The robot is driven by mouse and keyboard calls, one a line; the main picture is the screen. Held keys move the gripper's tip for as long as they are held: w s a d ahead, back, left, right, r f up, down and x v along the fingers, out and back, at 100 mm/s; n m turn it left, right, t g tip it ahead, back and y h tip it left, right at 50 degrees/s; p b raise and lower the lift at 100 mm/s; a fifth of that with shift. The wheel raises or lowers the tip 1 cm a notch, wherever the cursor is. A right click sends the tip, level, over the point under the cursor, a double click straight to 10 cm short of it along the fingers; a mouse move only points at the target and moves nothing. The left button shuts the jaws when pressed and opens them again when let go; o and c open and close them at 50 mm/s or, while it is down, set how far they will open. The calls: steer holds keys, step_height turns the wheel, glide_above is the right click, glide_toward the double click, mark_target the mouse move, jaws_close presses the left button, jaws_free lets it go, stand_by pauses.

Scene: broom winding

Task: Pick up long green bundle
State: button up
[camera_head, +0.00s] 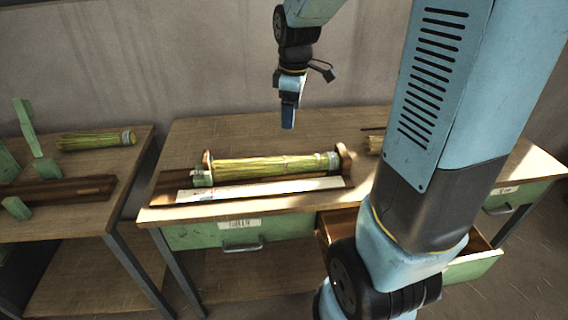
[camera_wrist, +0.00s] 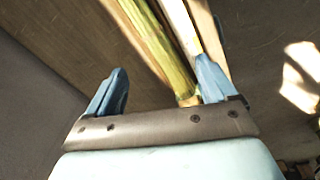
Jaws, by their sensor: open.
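The long green bundle (camera_head: 262,168) lies lengthwise on the middle table, in a wooden holder between two brown end pieces (camera_head: 343,157). It has a grey band near its right end. In the head view my gripper (camera_head: 288,124) hangs above the table, up and behind the bundle, apart from it. In the wrist view my gripper (camera_wrist: 158,88) is open with nothing between its fingers. The bundle (camera_wrist: 160,42) shows there beyond the fingers, running toward the right finger, which hides part of what lies behind it.
A white ruler-like strip (camera_head: 262,189) lies in front of the bundle. A shorter green bundle (camera_head: 96,140) lies on the left table (camera_head: 98,222). An open drawer (camera_head: 473,264) juts out at the right front, partly behind my arm. The back of the middle table (camera_head: 215,132) is clear.

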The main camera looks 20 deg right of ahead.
steer(key=w+f+n+g, duration=0.1)
steer(key=w+f+n, duration=0.2)
steer(key=w+f, duration=0.25)
steer(key=n, duration=0.1)
glide_toward(286, 159)
step_height(286, 159, down, 6)
steer(key=shift+a+r, duration=0.1)
steer(key=shift+r, duration=0.1)
steer(key=shift+w+f, duration=0.2)
steer(key=shift+f, duration=2.2)
steer(key=shift+c, duration=0.3)
steer(key=c, duration=1.2)
steer(key=shift+r, duration=0.15)
